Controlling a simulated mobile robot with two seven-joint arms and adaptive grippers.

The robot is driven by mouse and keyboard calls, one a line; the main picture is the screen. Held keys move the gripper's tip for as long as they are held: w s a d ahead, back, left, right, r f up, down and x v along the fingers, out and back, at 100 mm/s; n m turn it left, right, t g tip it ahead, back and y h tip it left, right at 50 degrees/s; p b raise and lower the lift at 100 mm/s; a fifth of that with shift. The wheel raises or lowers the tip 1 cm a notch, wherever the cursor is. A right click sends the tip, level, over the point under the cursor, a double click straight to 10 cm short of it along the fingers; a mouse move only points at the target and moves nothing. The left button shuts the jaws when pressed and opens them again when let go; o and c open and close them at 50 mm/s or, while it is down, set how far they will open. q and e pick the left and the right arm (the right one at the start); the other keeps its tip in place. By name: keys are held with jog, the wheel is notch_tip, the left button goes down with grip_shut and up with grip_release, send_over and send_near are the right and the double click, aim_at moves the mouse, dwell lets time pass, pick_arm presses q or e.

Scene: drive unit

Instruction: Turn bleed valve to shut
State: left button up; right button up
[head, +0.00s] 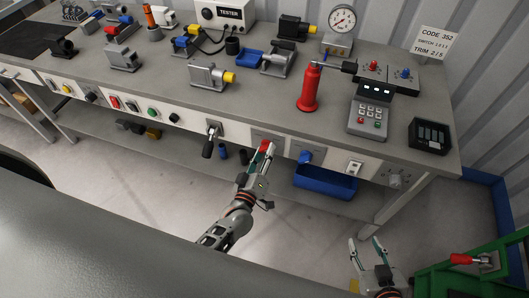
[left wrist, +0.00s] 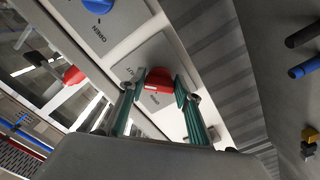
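A red knob (head: 265,146) sits on a square plate on the bench's front panel, and it also shows in the left wrist view (left wrist: 158,80). My left gripper (head: 262,156) reaches up to it, and the green-padded fingers lie on both sides of the knob, closed in against it. A blue knob (head: 305,157) is on the plate to the right; in the left wrist view the blue knob (left wrist: 97,5) has the word OPEN beside it. The red knob's own label is hard to read. My right gripper (head: 365,250) is open and empty, low at the right.
A green frame with a red handle (head: 463,259) stands near my right gripper. The floor before the bench is clear.

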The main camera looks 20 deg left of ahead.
pick_arm(q)
jog(key=o, duration=0.3)
jog(key=s, duration=1.2)
jog(key=shift+a, duration=0.2)
jog(key=s+a+f+m+g+h, duration=0.2)
jog(key=s+m+g, duration=0.5)
jog(key=m, duration=0.5)
jog(key=shift+s+a+f+m, duration=0.15)
jog(key=shift+s+a+m, duration=0.4)
jog(key=shift+s, duration=0.7)
jog(key=shift+a, duration=0.2)
